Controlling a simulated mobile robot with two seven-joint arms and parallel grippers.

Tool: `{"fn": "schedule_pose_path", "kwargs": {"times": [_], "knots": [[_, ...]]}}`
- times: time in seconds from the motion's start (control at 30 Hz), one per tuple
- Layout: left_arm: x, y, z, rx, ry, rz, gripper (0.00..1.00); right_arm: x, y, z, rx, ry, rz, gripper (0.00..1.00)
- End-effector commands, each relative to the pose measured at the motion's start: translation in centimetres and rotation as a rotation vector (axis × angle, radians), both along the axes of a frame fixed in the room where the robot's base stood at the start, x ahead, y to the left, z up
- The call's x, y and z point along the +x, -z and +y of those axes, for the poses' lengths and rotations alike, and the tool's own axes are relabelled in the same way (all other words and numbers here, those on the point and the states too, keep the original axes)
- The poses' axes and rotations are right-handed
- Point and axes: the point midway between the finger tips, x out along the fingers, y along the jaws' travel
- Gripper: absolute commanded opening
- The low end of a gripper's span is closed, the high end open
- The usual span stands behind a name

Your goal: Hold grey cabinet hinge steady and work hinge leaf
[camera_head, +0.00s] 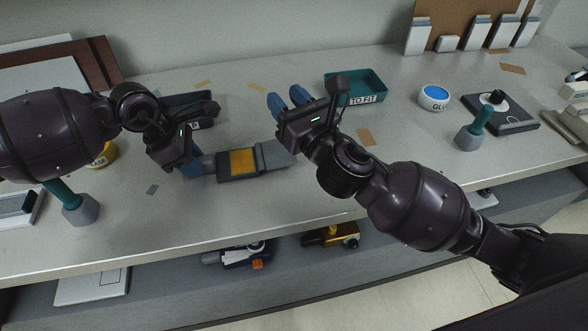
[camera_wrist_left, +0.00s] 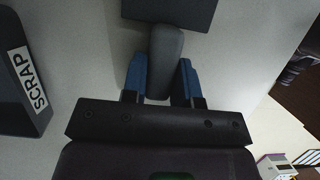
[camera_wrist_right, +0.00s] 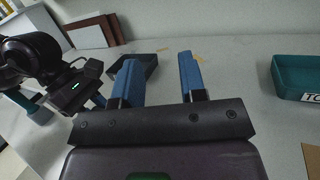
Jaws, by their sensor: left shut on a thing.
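The grey cabinet hinge (camera_head: 205,166) lies on the bench in the head view, with a dark block, an orange-yellow patch and a flat grey leaf (camera_head: 274,154) pointing right. My left gripper (camera_head: 191,165) is shut on its rounded grey left end. That end (camera_wrist_left: 165,60) also shows between the blue fingers in the left wrist view, with the dark block at the top edge. My right gripper (camera_head: 287,101) is open and empty, beyond and above the leaf, apart from it. The right wrist view shows its blue fingers (camera_wrist_right: 160,80) spread with nothing between.
A dark SCRAP tray (camera_head: 205,98) is behind my left gripper. A teal TO FIT tray (camera_head: 370,90) and a white GLUE pot (camera_head: 433,101) stand at back right. Teal-handled tools stand at left (camera_head: 80,208) and right (camera_head: 471,138). The bench in front of the hinge is clear.

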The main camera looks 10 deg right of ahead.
Motion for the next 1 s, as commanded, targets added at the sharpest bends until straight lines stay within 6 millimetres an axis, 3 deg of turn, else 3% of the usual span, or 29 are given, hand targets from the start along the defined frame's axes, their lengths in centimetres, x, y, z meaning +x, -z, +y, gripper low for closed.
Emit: {"fn": "schedule_pose_path", "kwargs": {"times": [0.2,0.7,0.87,1.0], "knots": [[0.0,0.0,0.0,0.000,0.000,0.000,0.00,-1.4,0.6,1.9,0.027,0.114,0.000,0.38],[0.0,0.0,0.0,0.000,0.000,0.000,0.00,-7.3,9.1,0.9,0.159,0.328,0.189,0.38],[0.0,0.0,0.0,0.000,0.000,0.000,0.00,-7.9,9.9,0.7,0.172,0.349,0.207,0.38],[0.0,0.0,0.0,0.000,0.001,0.000,0.00,-7.3,10.0,0.7,0.174,0.352,0.208,0.38]]}}
